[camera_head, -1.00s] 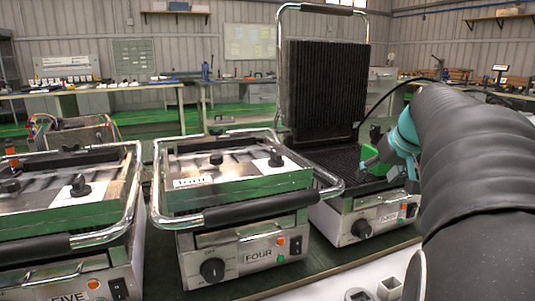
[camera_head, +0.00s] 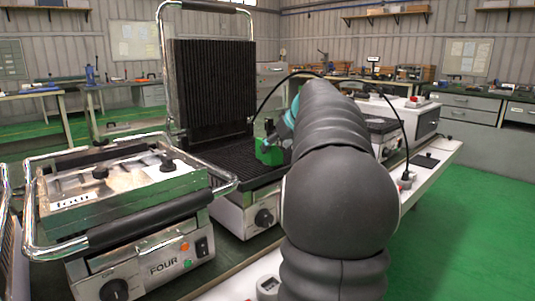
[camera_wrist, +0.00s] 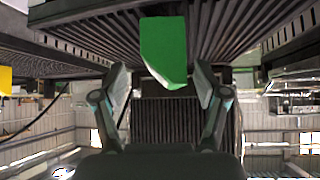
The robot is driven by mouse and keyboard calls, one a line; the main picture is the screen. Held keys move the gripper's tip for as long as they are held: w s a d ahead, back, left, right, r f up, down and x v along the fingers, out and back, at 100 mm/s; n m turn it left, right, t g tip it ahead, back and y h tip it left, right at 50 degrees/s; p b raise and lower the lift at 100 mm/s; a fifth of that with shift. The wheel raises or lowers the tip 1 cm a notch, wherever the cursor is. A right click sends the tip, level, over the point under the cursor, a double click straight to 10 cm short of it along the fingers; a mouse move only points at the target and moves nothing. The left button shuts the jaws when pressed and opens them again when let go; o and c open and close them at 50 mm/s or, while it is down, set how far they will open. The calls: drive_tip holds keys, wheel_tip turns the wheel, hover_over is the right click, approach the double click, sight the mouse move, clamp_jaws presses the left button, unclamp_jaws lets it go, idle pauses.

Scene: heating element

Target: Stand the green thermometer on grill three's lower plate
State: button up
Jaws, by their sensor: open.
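The green thermometer (camera_head: 268,152) is a green block on the dark ribbed lower plate (camera_head: 222,154) of the open grill right of grill four. In the wrist view, which looks upside down, the thermometer (camera_wrist: 165,50) appears upright with its base against the ribbed plate (camera_wrist: 235,28). My gripper (camera_head: 285,125) is at the thermometer's right in the head view, partly hidden by my arm. In the wrist view my gripper (camera_wrist: 160,72) is open, with a gap between each finger and the thermometer. The open grill's number label is hidden.
The grill's raised ribbed upper plate (camera_head: 212,88) stands behind the thermometer. Grill four (camera_head: 140,215) is closed at the left. A black cable (camera_head: 275,88) arches over behind my arm. Another appliance (camera_head: 385,135) is beyond my arm. Green floor (camera_head: 470,220) is clear at the right.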

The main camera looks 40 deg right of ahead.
drive_tip(key=shift+a+x, duration=0.2)
drive_tip(key=shift+x, duration=2.5)
drive_tip(key=shift+r, duration=0.1)
clamp_jaws()
